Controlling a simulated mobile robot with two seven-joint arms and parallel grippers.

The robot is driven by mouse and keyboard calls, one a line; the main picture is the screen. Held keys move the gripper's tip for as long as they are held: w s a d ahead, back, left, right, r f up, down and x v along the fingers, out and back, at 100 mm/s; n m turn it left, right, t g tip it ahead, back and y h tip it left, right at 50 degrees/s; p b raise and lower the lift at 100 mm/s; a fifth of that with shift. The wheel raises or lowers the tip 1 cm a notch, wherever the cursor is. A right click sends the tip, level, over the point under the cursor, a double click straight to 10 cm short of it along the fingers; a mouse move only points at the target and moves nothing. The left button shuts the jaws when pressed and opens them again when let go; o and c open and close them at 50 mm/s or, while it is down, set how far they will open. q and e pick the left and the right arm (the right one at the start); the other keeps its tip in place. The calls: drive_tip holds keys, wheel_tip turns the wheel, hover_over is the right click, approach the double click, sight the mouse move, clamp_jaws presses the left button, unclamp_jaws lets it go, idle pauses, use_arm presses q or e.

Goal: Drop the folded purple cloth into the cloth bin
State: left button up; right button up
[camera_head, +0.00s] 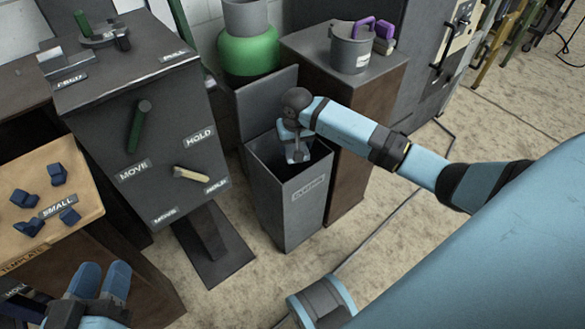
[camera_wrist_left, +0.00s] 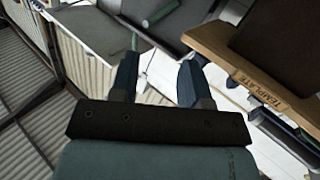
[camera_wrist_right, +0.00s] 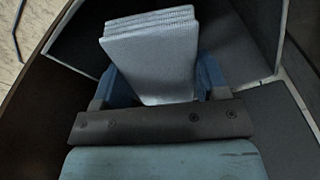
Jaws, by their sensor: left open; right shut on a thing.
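My right gripper (camera_head: 294,148) points down inside the mouth of the open dark grey cloth bin (camera_head: 300,218), which has a label on its front. In the right wrist view the right gripper (camera_wrist_right: 157,92) is shut on a folded cloth (camera_wrist_right: 152,55). The cloth looks pale blue-grey rather than purple, with several stacked layers. The bin's inner walls (camera_wrist_right: 235,45) surround it. The bin's floor is mostly hidden. My left gripper (camera_head: 102,278) is open and empty at the lower left; its spread fingers also show in the left wrist view (camera_wrist_left: 157,75).
A grey cabinet (camera_head: 150,105) with levers and MOVE and HOLD labels stands left of the bin. A tan tray (camera_head: 85,205) holds several dark blue pieces. A brown-sided stand (camera_head: 355,150) carries a grey pot (camera_head: 350,50) with a purple handle. Floor in front of the bin is clear.

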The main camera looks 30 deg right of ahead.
drive_tip(key=o, duration=1)
drive_tip(key=shift+o, duration=0.2)
drive_tip(key=r+p, duration=0.1)
drive_tip(key=r, duration=0.1)
drive_tip(key=r+p, duration=0.1)
drive_tip(key=r, duration=0.2)
drive_tip(key=shift+s+r+p, duration=0.2)
drive_tip(key=shift+r+p, duration=0.1)
drive_tip(key=shift+r, duration=0.05)
use_arm(q)
drive_tip(key=r, duration=0.2)
drive_tip(key=r+t+p, duration=0.1)
drive_tip(key=r+n+t+p, duration=0.1)
drive_tip(key=r, duration=0.1)
drive_tip(key=shift+s+r, duration=0.3)
drive_tip(key=shift+r, duration=0.05)
use_arm(e)
wheel_tip(320, 180, up, 8)
drive_tip(key=s, duration=0.1)
drive_tip(key=shift+a, duration=0.25)
